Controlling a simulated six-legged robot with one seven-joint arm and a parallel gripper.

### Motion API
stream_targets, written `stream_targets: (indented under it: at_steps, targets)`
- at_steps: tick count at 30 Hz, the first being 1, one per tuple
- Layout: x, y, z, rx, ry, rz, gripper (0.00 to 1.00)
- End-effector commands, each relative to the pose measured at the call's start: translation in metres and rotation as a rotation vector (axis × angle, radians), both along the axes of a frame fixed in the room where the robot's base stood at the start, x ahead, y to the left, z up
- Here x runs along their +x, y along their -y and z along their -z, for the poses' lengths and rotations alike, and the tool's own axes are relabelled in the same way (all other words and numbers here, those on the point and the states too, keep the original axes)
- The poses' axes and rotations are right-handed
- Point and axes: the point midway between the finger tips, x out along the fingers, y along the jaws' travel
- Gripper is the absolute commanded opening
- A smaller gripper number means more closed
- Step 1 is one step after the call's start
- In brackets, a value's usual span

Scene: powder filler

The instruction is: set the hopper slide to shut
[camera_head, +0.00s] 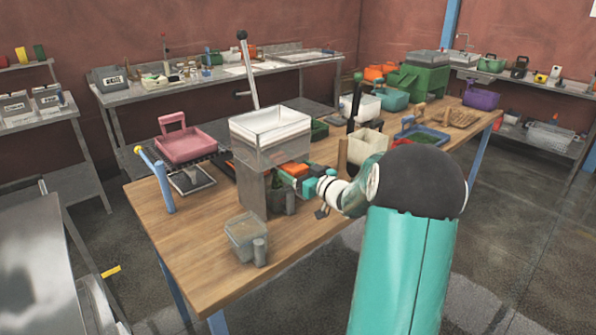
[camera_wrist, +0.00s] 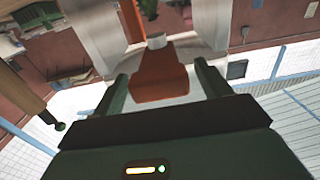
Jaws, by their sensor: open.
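The powder filler stands on the wooden bench in the head view. Its clear hopper (camera_head: 270,138) holds white powder and sits on a grey metal body (camera_head: 252,190). An orange-red slide tab (camera_wrist: 160,74) with a small pale block at its far end shows in the wrist view, sticking out from a pale metal part. My gripper (camera_wrist: 161,82) is open, with one dark finger on each side of the tab and visible gaps. In the head view my gripper (camera_head: 297,180) is beside the filler's right side, below the hopper. How far the slide is pushed in is hard to tell.
A grey open container (camera_head: 246,235) stands in front of the filler. A pink scoop-like tray (camera_head: 186,146) and a blue post (camera_head: 157,182) are to its left. A cream bin (camera_head: 367,146) stands behind my gripper. The bench's front left is clear.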

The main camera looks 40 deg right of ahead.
Motion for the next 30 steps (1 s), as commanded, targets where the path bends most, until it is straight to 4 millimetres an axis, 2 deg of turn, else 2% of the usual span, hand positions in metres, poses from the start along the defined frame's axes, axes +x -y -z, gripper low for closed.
stream_targets:
  at_steps: [5, 18, 24, 30]
  targets:
    - [-0.023, 0.001, 0.000, -0.002, -0.001, 0.002, 0.76]
    - [-0.116, 0.004, -0.001, -0.001, -0.001, 0.004, 0.76]
    - [-0.135, 0.004, -0.001, -0.001, 0.000, 0.002, 0.76]
    - [-0.137, 0.004, -0.001, -0.001, 0.001, 0.001, 0.76]
